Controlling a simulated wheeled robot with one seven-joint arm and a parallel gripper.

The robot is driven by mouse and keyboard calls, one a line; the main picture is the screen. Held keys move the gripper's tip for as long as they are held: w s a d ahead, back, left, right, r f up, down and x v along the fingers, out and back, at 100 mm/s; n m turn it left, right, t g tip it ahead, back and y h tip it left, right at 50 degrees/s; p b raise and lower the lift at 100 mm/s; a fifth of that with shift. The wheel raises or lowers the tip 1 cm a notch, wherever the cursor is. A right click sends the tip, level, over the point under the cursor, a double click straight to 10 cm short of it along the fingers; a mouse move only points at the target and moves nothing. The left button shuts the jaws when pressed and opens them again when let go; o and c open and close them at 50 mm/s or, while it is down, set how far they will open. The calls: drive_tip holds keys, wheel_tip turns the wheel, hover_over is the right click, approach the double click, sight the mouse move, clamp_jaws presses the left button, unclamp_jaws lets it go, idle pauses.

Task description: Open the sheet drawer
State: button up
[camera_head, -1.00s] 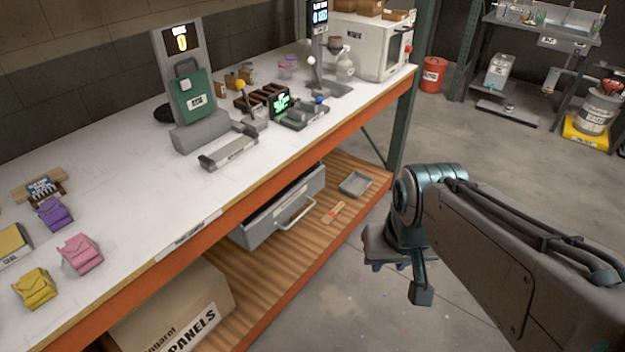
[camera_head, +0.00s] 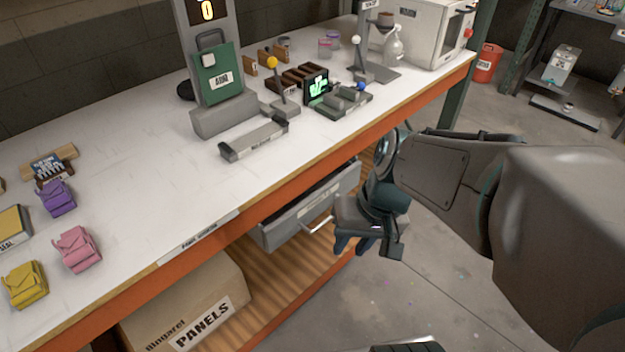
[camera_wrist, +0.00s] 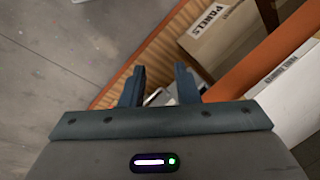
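The grey sheet drawer (camera_head: 290,228) hangs under the workbench, with a dark gap along its top; I cannot tell how far out it stands. Its pale bar handle (camera_head: 319,226) is on the front, its right part hidden by my gripper. My gripper (camera_head: 352,247) is at the right end of the drawer front, close to the handle. In the wrist view my gripper (camera_wrist: 160,82) has its two dark fingers apart. A pale piece that looks like the handle (camera_wrist: 155,97) shows between them; contact cannot be made out.
The orange workbench edge (camera_head: 215,236) runs just above the drawer. A cardboard panels box (camera_head: 185,300) stands on the wooden lower shelf (camera_head: 262,296), left of the drawer. The benchtop holds a scale, levers and coloured pouches. The floor at the right is open.

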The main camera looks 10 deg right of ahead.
drive_tip(key=w+a+f+m+t+y+b, duration=0.1)
drive_tip(key=w+f+m+y+b, duration=0.1)
drive_tip(key=w+f+y+b, duration=0.45)
drive_tip(key=w+f+m+t+y+b, duration=0.2)
drive_tip(key=f+b, duration=0.2)
drive_tip(key=f, duration=0.5)
drive_tip(key=w+d+f+m+t+h+b, duration=0.2)
drive_tip(key=w+d+f+m+t+b, duration=0.4)
drive_tip(key=w+d+f+t, duration=0.4)
drive_tip(key=shift+g, duration=0.6)
drive_tip(key=x, duration=1.1)
drive_tip(key=shift+w+b, duration=0.3)
drive_tip(key=shift+w, duration=0.05)
clamp_jaws()
